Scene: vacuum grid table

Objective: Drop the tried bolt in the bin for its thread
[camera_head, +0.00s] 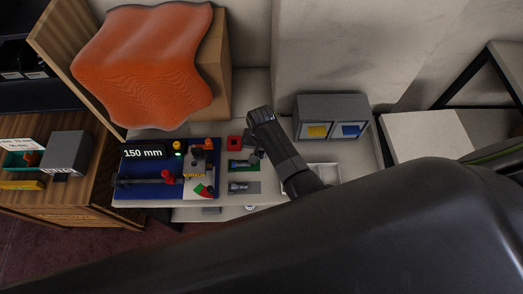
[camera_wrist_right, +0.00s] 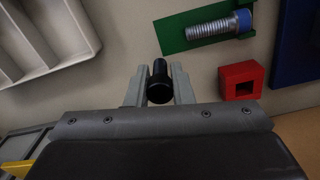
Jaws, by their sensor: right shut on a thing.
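My right gripper (camera_wrist_right: 160,84) is shut on a black bolt (camera_wrist_right: 158,92), seen almost end-on between its fingers in the right wrist view. Its dark wrist (camera_head: 278,145) hangs over the table in the head view and hides part of it. Two bins stand side by side behind the table's middle, one with a yellow label (camera_head: 317,131) and one with a blue label (camera_head: 352,130). A silver bolt with a blue head (camera_wrist_right: 212,28) lies on a green plate (camera_wrist_right: 178,43), apart from the gripper. My left gripper is not in view.
A red square block with a hole (camera_wrist_right: 229,73) is beside the green plate. A pale compartment tray (camera_wrist_right: 88,42) lies on the other side. A blue board (camera_head: 138,190) with a "150 mm" display (camera_head: 143,153) stands at the left. An orange wavy piece (camera_head: 150,65) is behind.

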